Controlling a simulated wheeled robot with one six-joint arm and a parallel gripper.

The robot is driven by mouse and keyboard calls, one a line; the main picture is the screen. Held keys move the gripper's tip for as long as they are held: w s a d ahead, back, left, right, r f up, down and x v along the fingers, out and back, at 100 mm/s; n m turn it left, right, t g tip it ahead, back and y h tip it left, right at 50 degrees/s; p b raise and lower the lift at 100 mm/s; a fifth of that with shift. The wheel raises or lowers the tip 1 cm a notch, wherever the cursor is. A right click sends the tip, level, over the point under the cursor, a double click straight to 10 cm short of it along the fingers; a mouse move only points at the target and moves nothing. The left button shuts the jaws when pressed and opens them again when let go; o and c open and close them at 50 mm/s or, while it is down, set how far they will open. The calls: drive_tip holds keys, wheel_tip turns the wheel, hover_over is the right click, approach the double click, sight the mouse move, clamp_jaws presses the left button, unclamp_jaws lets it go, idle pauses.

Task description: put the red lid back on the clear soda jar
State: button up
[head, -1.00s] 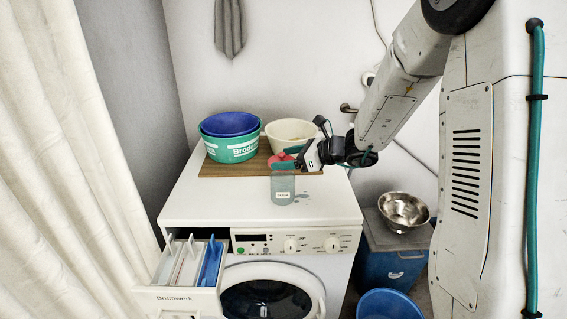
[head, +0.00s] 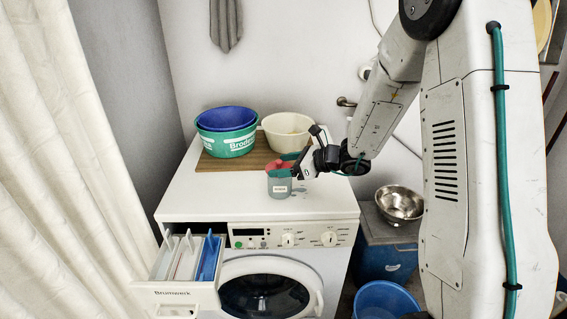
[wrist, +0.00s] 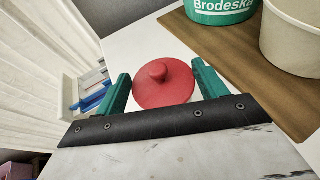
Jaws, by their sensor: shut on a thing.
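The red lid (head: 278,167) is held by my gripper (head: 286,162). In the wrist view the round lid (wrist: 166,84) with its knob lies between the two teal fingers (wrist: 163,86), which are shut on it. The clear soda jar (head: 279,188), greyish with a small white label, stands upright on the washing machine's top. In the head view the lid is right at the jar's mouth; I cannot tell whether it touches the rim. In the wrist view the jar is hidden below the lid.
A wooden board (head: 217,163) behind the jar carries stacked green and blue tubs (head: 228,143) and a cream bowl (head: 288,132). An open detergent drawer (head: 180,292) juts out at front left. The white machine top (head: 210,196) is clear left of the jar.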

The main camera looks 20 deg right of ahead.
drive_tip(key=o, duration=0.9)
drive_tip(key=shift+o, duration=0.2)
drive_tip(key=shift+r, duration=0.1)
drive_tip(key=shift+r, duration=0.35)
drive_tip(key=v, duration=1.2)
drive_tip(key=s+a+r+n+g+h, duration=0.1)
drive_tip(key=s+a+r+n+g, duration=0.3)
drive_tip(key=s+a+n, duration=0.3)
drive_tip(key=s+a+r+n+g+h, duration=0.1)
drive_tip(key=s+a+r+n+g, duration=0.2)
drive_tip(key=s+a+n, duration=0.35)
drive_tip(key=s+d+r+n+h, duration=0.1)
drive_tip(key=s+d+n+h, duration=0.2)
drive_tip(key=s+n, duration=0.3)
drive_tip(key=s+d+r+n+h, duration=0.1)
drive_tip(key=s+d+n+h, duration=0.3)
drive_tip(key=s, duration=0.7)
drive_tip(key=n+h, duration=0.1)
drive_tip(key=n, duration=0.1)
drive_tip(key=shift+s+r+n+g+h, duration=0.2)
drive_tip(key=shift+s+n+g+h, duration=0.05)
drive_tip(key=shift+n+g+h, duration=0.15)
